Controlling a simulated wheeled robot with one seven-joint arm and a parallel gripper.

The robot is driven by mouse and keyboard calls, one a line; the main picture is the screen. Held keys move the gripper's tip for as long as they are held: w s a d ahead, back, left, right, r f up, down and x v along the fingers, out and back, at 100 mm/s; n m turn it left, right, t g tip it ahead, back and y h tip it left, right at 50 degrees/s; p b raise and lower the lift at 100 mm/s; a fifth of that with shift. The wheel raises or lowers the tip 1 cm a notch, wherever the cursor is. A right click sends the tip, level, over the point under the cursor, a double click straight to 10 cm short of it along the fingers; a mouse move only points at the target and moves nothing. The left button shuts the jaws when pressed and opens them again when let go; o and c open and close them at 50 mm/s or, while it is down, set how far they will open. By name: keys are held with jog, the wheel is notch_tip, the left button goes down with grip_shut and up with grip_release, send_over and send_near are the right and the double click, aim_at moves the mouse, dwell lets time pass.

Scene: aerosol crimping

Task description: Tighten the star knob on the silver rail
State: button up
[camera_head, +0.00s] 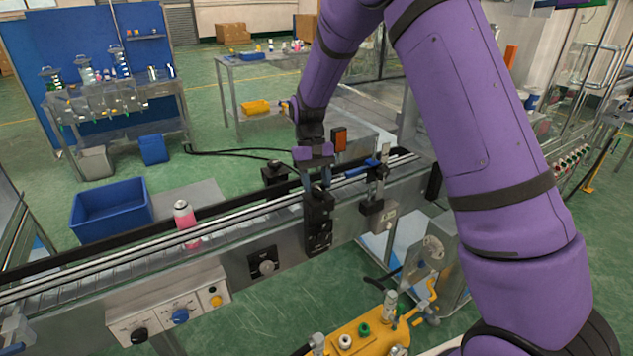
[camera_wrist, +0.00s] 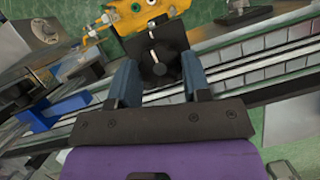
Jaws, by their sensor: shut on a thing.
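The black star knob (camera_wrist: 155,72) sits on a black bracket (camera_head: 318,215) clamped at the conveyor's silver rail (camera_head: 253,212). My gripper (camera_head: 317,184) reaches down from above onto the bracket's top. In the wrist view, my gripper's blue-grey fingers (camera_wrist: 158,72) stand on both sides of the knob and are shut on it. The black bracket block (camera_wrist: 157,42) shows just beyond the knob. In the head view the knob is mostly hidden by the fingers. How tight the knob is cannot be seen.
A pink and white can (camera_head: 186,225) stands on the conveyor, left of my gripper. A sensor post (camera_head: 381,185) with a blue part stands close on the right. A yellow machine (camera_head: 365,335) is in front. A blue bin (camera_head: 110,208) lies behind the conveyor.

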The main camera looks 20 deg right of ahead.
jog(key=o, duration=0.9)
jog(key=shift+o, duration=0.2)
jog(key=v, duration=1)
jog(key=shift+w+r, duration=0.25)
jog(key=shift+r, duration=0.1)
